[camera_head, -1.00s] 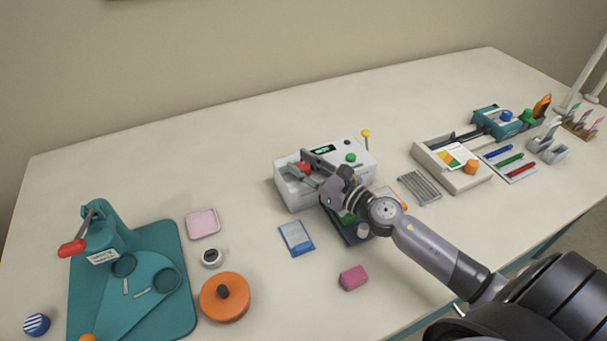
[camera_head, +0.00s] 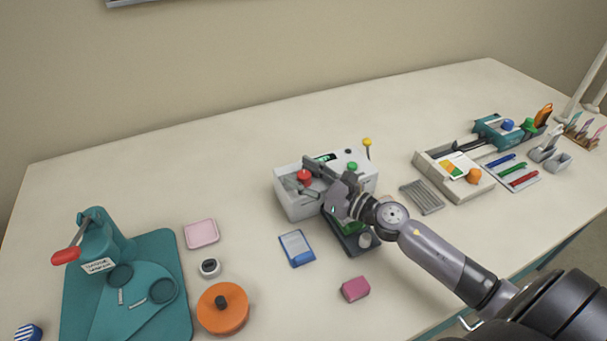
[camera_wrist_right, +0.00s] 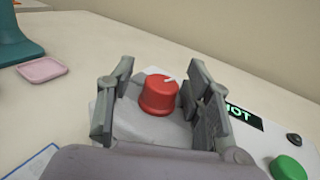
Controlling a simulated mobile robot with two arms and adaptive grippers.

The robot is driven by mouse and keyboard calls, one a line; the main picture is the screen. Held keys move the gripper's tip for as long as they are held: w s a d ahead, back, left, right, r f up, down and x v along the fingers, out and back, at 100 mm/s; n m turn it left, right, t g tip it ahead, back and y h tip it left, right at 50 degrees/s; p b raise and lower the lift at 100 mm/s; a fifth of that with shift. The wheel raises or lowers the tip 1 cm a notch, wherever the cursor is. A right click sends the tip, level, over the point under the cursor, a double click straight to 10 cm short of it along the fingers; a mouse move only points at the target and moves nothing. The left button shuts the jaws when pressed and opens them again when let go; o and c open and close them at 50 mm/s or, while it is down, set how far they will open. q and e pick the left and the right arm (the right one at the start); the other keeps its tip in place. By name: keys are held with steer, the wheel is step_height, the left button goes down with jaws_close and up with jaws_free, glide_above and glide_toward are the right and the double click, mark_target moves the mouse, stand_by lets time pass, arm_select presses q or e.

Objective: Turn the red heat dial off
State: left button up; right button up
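The red heat dial (camera_head: 304,177) sits on top of the white laminator (camera_head: 297,207). In the right wrist view the red dial (camera_wrist_right: 159,95) stands between the two fingers, with its white pointer mark toward the upper right. My right gripper (camera_wrist_right: 160,100) is open around the dial, with a gap on each side. In the head view my right gripper (camera_head: 305,172) reaches over the laminator from the right and hides part of its top. The display (camera_wrist_right: 243,116) on the laminator reads "HOT" in green. My left gripper does not show.
A green button (camera_wrist_right: 288,168) and a dark knob (camera_wrist_right: 294,139) are on the laminator right of my gripper. A yellow-tipped lever (camera_head: 367,143) stands at its back right. A blue-white card (camera_head: 297,248) and a pink block (camera_head: 355,289) lie in front.

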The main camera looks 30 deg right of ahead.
steer(key=shift+d, duration=0.1)
steer(key=v, duration=1.2)
steer(key=shift+r, duration=0.1)
stand_by(0.3)
